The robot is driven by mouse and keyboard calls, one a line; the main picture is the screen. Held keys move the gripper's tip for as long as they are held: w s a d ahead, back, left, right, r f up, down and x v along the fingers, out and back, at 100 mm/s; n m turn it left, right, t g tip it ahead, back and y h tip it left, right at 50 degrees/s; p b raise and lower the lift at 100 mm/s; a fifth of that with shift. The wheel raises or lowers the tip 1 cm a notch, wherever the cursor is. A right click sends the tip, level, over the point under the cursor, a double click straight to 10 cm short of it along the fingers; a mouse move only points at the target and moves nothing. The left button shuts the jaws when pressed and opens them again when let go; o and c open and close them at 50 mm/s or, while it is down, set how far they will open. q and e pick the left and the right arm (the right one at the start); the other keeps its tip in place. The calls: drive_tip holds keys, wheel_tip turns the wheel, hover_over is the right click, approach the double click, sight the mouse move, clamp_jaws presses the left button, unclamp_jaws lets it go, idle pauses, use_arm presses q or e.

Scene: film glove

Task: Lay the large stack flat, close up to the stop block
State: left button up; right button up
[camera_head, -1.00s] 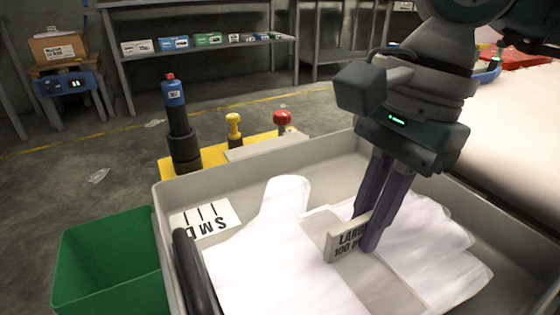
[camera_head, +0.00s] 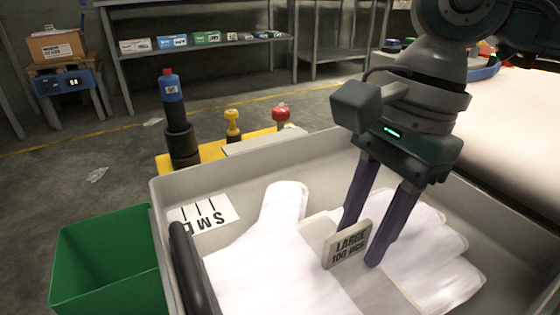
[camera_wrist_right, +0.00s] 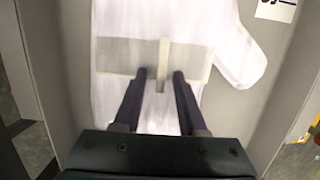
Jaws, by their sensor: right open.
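The large stack of white gloves (camera_head: 270,255) lies flat in a grey tray (camera_head: 165,200), with its fingers toward the right and a thumb toward the back. A pale band crosses it; in the right wrist view the band (camera_wrist_right: 120,58) lies across the white stack (camera_wrist_right: 205,20). An upright tag (camera_head: 347,245) on the band reads "LARGE 100 PCS". My right gripper (camera_head: 359,247) is open, its fingers at either side of the tag and apart at the tips. In the right wrist view the gripper (camera_wrist_right: 160,74) has the tag's edge between its tips.
A size card (camera_head: 203,214) lies at the tray's back left. A black bar (camera_head: 190,270) runs along the left side. A green bin (camera_head: 110,265) stands left of the tray.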

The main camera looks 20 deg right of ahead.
drive_tip(key=p+v, duration=0.3)
drive_tip(key=v, duration=0.9)
drive_tip(key=shift+r, duration=0.15)
